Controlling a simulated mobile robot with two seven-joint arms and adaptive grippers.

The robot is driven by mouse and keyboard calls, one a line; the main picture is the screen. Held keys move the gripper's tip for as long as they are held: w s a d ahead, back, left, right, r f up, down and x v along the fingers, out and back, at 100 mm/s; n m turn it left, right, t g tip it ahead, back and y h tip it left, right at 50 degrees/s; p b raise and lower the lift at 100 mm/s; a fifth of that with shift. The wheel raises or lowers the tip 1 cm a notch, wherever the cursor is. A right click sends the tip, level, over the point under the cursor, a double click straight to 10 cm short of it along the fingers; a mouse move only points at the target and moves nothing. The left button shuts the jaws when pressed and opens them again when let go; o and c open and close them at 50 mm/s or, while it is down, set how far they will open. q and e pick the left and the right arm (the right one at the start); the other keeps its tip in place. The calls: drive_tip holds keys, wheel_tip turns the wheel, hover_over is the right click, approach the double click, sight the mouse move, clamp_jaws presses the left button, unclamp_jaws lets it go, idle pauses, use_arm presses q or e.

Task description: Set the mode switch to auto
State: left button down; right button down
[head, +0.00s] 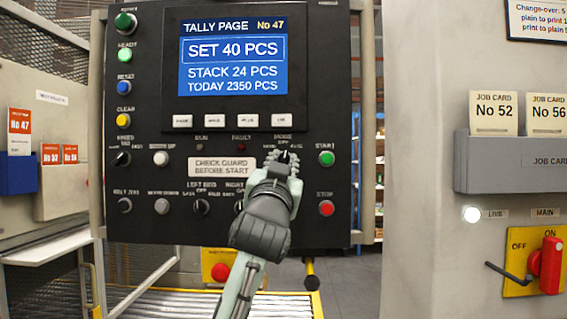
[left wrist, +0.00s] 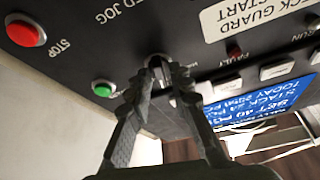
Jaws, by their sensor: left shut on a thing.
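The black control panel (head: 225,222) faces me, and the mode switch (head: 283,155) is a small dark knob on its right half. My left gripper (head: 283,163) reaches up from below and is shut on this knob, covering most of it. In the left wrist view, which shows the panel upside down, the fingertips of my left gripper (left wrist: 160,78) close around the mode switch (left wrist: 158,66). The switch's pointer direction and position labels are too small and covered to tell. My right gripper is in neither view.
The green start button (head: 326,158) and red stop button (head: 326,208) sit just right of my gripper. Another knob (head: 201,207) is lower left, and a second beside it is partly behind my arm. The screen (head: 233,60) is above.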

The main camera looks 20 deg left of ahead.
use_arm(q)
drive_tip(key=m+h, duration=0.2)
drive_tip(key=m, duration=0.2)
drive_tip(key=m+h, duration=0.1)
drive_tip(key=m, duration=0.3)
drive_tip(key=shift+a+r+g+h, duration=0.1)
drive_tip(key=shift+a+g+h, duration=0.05)
drive_tip(key=shift+g+h, duration=0.25)
drive_tip(key=shift+m, duration=0.4)
drive_tip(key=c, duration=1.6)
unclamp_jaws()
drive_tip(key=v, duration=1.2)
drive_tip(key=shift+s, duration=0.1)
